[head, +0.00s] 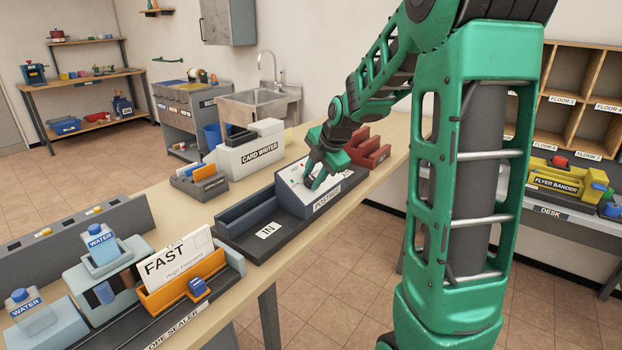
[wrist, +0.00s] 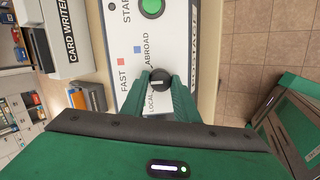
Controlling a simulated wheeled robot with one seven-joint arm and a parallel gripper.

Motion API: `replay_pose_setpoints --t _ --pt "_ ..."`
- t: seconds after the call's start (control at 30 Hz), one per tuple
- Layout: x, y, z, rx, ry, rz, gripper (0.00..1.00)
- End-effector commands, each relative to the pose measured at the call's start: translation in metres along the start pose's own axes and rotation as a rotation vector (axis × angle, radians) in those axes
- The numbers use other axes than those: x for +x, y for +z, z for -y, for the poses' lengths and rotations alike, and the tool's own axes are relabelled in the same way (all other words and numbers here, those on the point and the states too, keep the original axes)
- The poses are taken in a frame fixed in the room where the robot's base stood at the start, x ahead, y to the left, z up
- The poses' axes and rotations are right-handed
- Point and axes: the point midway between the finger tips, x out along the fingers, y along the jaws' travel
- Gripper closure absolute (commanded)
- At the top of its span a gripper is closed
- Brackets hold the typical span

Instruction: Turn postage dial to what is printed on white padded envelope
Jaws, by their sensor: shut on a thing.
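The white padded envelope (head: 178,258) stands in the orange holder of the sealer, printed "FAST" with a name below. The postage machine (head: 326,199) stands farther along the table; its white panel also shows in the wrist view (wrist: 125,45). The panel carries "FAST" by a red square, "ABROAD" by a blue square, and "LOCAL". My gripper (wrist: 160,84) is shut on the black postage dial (wrist: 160,77), with a green finger on each side. The dial has a pale mark, but I cannot tell which label it points to. In the head view my gripper hides the dial.
A green button (wrist: 152,7) by "START" is on the same panel. The card writer (head: 252,155) and a small orange-and-grey holder (head: 200,180) stand behind, left of the machine. A red rack (head: 368,150) is just beyond it. The "IN" tray (head: 265,231) adjoins it.

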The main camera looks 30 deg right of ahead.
Motion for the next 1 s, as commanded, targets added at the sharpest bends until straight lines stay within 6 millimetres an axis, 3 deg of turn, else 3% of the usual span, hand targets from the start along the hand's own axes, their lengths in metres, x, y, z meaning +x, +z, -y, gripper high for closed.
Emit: replay_pose_setpoints --t 0.13,0.17,0.2,0.57,1.0 --pt "-0.002 0.004 -0.003 0.003 0.007 0.007 0.95" --pt "-0.002 0.004 -0.003 0.003 0.007 0.008 0.70" --pt "-0.002 0.004 -0.003 0.003 0.007 0.007 0.65" --pt "-0.005 0.002 -0.002 0.002 0.005 0.004 0.65" --pt "-0.078 0.002 -0.002 0.003 0.006 0.006 0.65"
